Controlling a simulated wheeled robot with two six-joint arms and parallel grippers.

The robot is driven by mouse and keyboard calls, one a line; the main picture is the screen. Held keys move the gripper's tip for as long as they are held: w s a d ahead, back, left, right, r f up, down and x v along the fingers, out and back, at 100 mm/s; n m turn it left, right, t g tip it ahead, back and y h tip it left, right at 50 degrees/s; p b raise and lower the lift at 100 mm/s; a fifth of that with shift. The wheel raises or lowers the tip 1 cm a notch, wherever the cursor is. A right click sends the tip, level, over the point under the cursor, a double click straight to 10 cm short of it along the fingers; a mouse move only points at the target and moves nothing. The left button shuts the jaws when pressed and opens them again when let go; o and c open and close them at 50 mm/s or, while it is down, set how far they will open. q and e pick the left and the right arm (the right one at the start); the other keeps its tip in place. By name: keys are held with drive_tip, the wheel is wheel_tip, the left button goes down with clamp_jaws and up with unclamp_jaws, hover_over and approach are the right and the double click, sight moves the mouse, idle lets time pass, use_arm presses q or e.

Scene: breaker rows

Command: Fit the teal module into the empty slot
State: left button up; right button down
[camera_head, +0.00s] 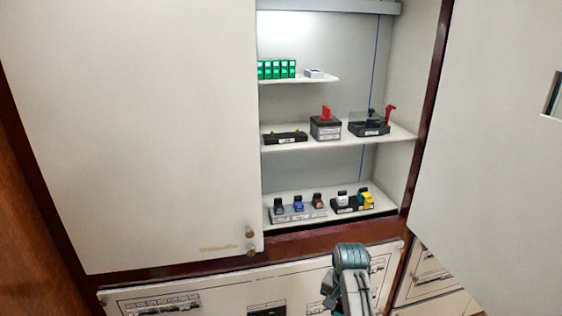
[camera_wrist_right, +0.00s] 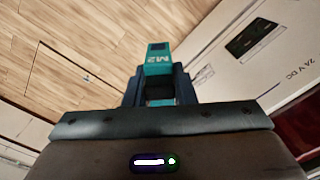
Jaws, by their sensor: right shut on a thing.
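The teal module (camera_wrist_right: 158,62), marked "M2", is held between the dark fingers of my right gripper (camera_wrist_right: 158,82) in the right wrist view. Its far end sticks out beyond the fingertips, over a background of wood floor and panel. In the head view my right gripper (camera_head: 331,291) is low, in front of the lower panel (camera_head: 222,289), and the module cannot be clearly made out there. The empty slot cannot be clearly told in either view. My left gripper is not in view.
An open cabinet has shelves with green blocks (camera_head: 277,69), a box with a red part (camera_head: 326,126) and several coloured pieces on a grey base (camera_head: 299,212). A large door (camera_head: 510,150) stands at right. A black part (camera_wrist_right: 250,38) is on the panel near "24 V DC".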

wheel_tip(320, 180, down, 6)
drive_tip(key=b, duration=0.4)
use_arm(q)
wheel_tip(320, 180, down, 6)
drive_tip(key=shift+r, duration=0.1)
use_arm(e)
drive_tip(key=shift+r, duration=0.1)
